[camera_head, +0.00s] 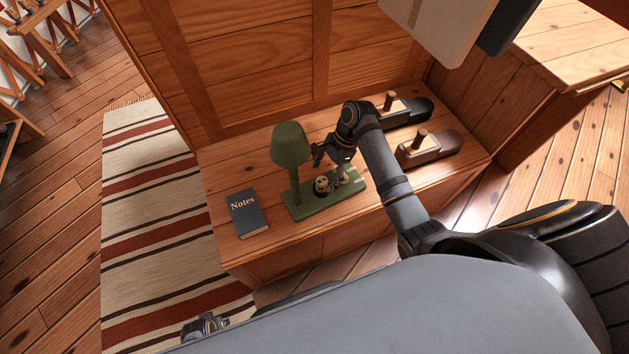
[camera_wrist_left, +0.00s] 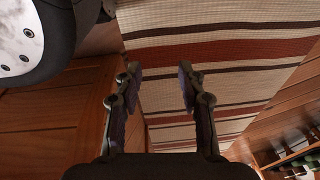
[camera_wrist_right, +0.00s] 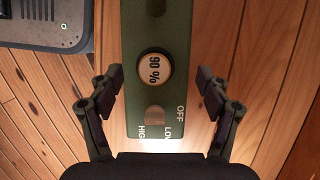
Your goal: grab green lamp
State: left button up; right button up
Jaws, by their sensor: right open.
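The green lamp (camera_head: 290,145) stands upright on a low wooden bench, with a round shade, a thin stem and a long flat base. In the right wrist view its base (camera_wrist_right: 178,70) runs between my fingers, showing a round "90 %" dial and a switch marked OFF, LOW and HIGH. My right gripper (camera_head: 327,153) is open, above the base and just right of the shade and stem; it also shows in the right wrist view (camera_wrist_right: 160,88). My left gripper (camera_wrist_left: 160,85) is open and empty over the striped rug; in the head view it is partly hidden at the bottom.
A dark "Notes" book (camera_head: 246,212) lies left of the lamp. A brown wooden plane-like tool (camera_head: 430,148) and a black one (camera_head: 408,112) lie on the bench (camera_head: 240,160) to the right. A wooden panel rises behind. A striped rug (camera_head: 150,200) covers the floor at left.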

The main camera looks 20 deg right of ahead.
jog(key=shift+s+a+f, duration=0.1)
jog(key=shift+a+f, duration=0.05)
jog(key=shift+f, duration=0.1)
jog(key=x, duration=0.1)
jog(key=b+x, duration=0.1)
jog(key=x, duration=0.1)
jog(key=b+x, duration=0.1)
jog(key=shift+s+a+f, duration=0.1)
jog(key=shift+s+a, duration=0.05)
jog(key=shift+s, duration=0.15)
jog(key=shift+f, duration=0.1)
pick_arm(q)
jog(key=w+r, duration=0.1)
jog(key=w+d+r, duration=0.1)
jog(key=r, duration=0.1)
jog(key=w+r, duration=0.1)
jog(key=shift+w+d+r, duration=0.15)
jog(key=shift+w+d, duration=0.1)
pick_arm(e)
grip_shut()
